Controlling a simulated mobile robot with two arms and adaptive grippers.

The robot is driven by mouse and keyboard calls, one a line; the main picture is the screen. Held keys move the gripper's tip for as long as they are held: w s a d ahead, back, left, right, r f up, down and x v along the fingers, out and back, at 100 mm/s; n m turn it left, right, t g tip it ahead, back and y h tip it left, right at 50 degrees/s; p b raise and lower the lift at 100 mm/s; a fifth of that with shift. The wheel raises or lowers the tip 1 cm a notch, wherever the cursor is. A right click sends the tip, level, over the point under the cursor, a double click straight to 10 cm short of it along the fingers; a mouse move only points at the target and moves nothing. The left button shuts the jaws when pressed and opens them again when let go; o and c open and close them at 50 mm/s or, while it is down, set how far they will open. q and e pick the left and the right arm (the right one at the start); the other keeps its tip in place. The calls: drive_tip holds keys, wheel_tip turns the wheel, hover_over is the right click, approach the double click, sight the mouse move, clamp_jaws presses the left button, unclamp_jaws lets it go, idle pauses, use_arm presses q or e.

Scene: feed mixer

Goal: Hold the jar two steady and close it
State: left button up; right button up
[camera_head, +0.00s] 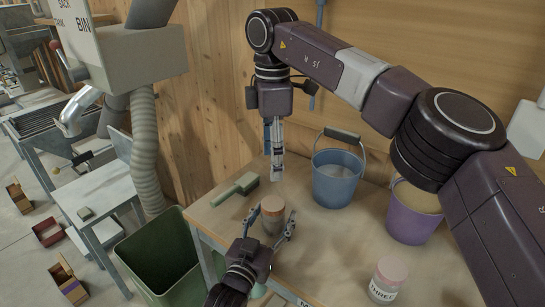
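A small jar (273,220) with an orange-tan top stands upright on the wooden table, left of the blue bucket. Its label is not readable, and I cannot tell whether the top is a seated lid. My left gripper (268,222) comes in from the bottom, open, with its fingers spread on either side of the jar. The fingers appear apart from the jar, though contact is hard to judge. My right gripper (277,176) points down above and behind the jar. Its fingers show edge-on, so their opening is unclear. Another jar (387,284), labelled THREE, has a pinkish lid and stands at the front right.
A blue bucket (337,184) and a purple bucket (412,222) stand on the table (325,250), right of the jar. A green brush or scoop (236,189) lies at the left edge. A green bin (160,262) stands on the floor at left. A wooden wall closes the back.

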use_arm(q)
drive_tip(key=v, duration=1.2)
